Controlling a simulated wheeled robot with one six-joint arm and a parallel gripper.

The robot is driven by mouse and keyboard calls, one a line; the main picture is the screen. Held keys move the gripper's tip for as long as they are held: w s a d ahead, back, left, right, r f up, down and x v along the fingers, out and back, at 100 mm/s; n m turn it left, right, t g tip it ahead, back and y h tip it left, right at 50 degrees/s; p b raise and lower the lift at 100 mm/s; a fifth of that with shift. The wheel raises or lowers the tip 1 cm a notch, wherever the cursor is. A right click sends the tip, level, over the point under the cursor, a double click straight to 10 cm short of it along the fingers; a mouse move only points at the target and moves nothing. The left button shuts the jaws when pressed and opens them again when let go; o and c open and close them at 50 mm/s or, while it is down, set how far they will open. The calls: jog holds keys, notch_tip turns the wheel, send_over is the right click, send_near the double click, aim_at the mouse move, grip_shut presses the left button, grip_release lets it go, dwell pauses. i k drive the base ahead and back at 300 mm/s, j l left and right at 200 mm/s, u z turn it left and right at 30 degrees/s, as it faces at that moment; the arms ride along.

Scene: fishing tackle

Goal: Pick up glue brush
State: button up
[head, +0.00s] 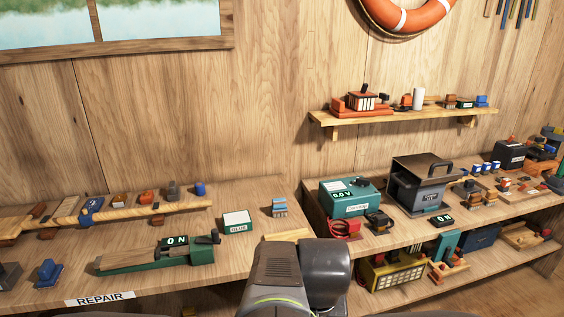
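I cannot make out a glue brush for certain. A small green and white box (237,222), whose label seems to read GLUE, stands on the left bench. A small light-blue ribbed item (279,207) stands to its right, near the bench's right end. A flat tan piece (287,235) lies just beyond my arm, partly hidden by it. My dark grey arm links rise at the bottom centre, in front of the bench. My gripper's fingers do not show.
The left bench (225,258), marked REPAIR, bears a green ON device (160,252) and a blue item (48,273). Right of my arm, a shelf unit holds a teal meter (347,197) and dark grey box (421,186). Bench space between the device and my arm is clear.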

aim_at(278, 207)
jog(key=i+l+u, duration=0.15)
jog(key=i+u, duration=0.3)
jog(key=i+l+u, duration=0.5)
jog(key=i+j, duration=0.05)
jog(key=j, duration=0.05)
